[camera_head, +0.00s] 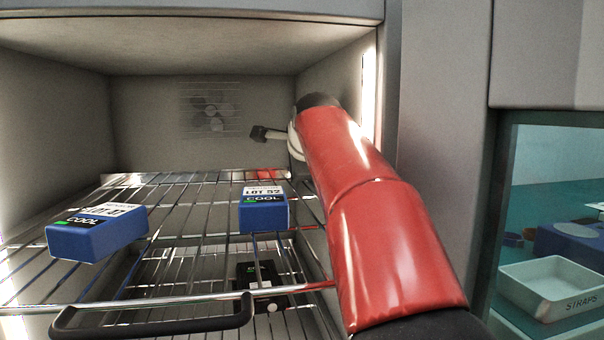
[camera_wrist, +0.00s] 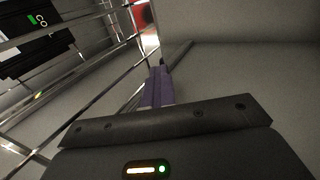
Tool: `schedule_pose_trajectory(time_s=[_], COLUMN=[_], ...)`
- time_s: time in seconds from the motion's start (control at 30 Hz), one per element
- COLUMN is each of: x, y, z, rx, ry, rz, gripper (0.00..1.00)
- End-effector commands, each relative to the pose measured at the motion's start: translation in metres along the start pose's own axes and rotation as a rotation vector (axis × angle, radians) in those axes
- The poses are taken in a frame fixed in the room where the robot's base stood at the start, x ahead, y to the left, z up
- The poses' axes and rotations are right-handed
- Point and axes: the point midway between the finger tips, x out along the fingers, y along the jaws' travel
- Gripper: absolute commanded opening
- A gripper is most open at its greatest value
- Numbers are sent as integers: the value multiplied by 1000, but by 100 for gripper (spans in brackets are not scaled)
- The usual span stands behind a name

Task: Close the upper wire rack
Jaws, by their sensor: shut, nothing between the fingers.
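The upper wire rack (camera_head: 193,190) spans the chamber in the head view, its front bar and black handle (camera_head: 160,327) near the bottom edge, close to the camera. My red arm reaches into the chamber along the right side, past the handle. The fingers of my gripper (camera_wrist: 157,84) are together and empty in the wrist view, close to metal wires and a wall. The head view does not show the fingertips clearly.
A lower rack (camera_head: 190,272) carries a dark box (camera_head: 257,274). A fan grille (camera_head: 211,110) is on the back wall. The right chamber wall is close to my arm. At the right, behind glass, stands a white STRAPS tray (camera_head: 540,293). The space above the boxes is free.

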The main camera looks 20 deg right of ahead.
Motion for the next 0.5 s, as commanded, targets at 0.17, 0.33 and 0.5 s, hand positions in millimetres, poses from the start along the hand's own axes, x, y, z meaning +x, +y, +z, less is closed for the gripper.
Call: schedule_pose_trajectory(time_s=[0.17,0.33,0.5], x=[14,27,31], y=[-10,-16,-18], z=[0,0,0], rx=[-1,-1,0], ry=[2,2,1], rz=[0,0,-2], gripper=[0,0,0])
